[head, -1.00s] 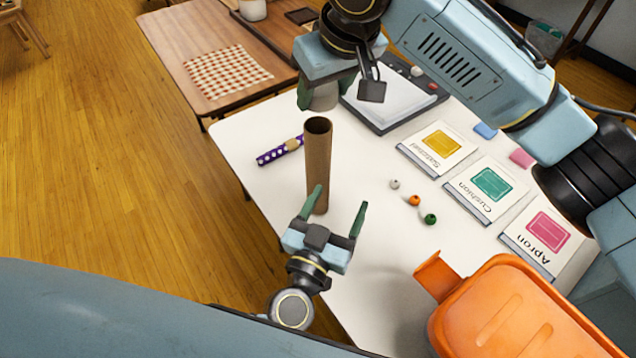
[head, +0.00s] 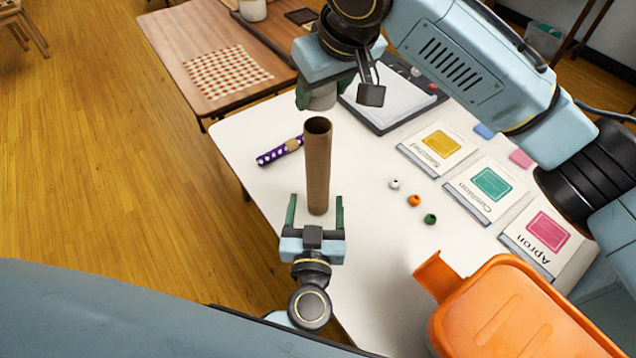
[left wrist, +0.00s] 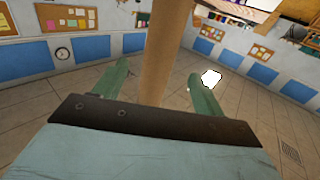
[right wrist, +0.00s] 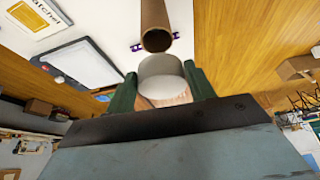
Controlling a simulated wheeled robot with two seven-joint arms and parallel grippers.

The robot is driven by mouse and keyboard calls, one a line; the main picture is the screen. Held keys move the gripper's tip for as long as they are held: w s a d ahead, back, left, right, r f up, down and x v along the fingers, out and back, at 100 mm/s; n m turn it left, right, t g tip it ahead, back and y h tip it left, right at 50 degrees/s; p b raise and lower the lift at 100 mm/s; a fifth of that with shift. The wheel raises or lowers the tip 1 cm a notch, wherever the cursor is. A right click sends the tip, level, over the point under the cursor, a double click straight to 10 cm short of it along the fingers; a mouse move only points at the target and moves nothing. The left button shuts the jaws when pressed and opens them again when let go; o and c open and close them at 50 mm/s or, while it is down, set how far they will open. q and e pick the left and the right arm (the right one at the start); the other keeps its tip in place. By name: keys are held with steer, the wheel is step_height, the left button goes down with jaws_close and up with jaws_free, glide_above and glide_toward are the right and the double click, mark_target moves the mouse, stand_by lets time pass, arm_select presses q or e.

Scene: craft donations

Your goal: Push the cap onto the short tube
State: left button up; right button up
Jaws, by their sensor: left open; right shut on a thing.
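The short tube (head: 317,165) is a brown cardboard tube standing upright on the white table, its open end up. It also shows in the right wrist view (right wrist: 156,22) and in the left wrist view (left wrist: 163,50). My left gripper (head: 315,205) is open, with a finger on each side of the tube's lower part. The cap (right wrist: 160,73) is a whitish round piece between the fingers of my right gripper (right wrist: 162,85), which is shut on it. In the head view the cap (head: 322,98) is just above the tube's top, apart from it, and partly hidden by the fingers.
A purple dotted roll (head: 279,151) lies left of the tube. Several small beads (head: 414,201) and labelled cards (head: 487,188) lie to the right. An orange bin (head: 510,305) stands at the front right. A grey tray-like device (head: 395,105) lies behind.

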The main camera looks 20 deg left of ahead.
mark_target(318, 167)
arm_select(q)
steer(key=x, duration=1)
steer(key=shift+w, duration=0.15)
steer(key=c, duration=1.5)
steer(key=shift+o, duration=0.2)
arm_select(e)
steer(key=shift+f, duration=2.55)
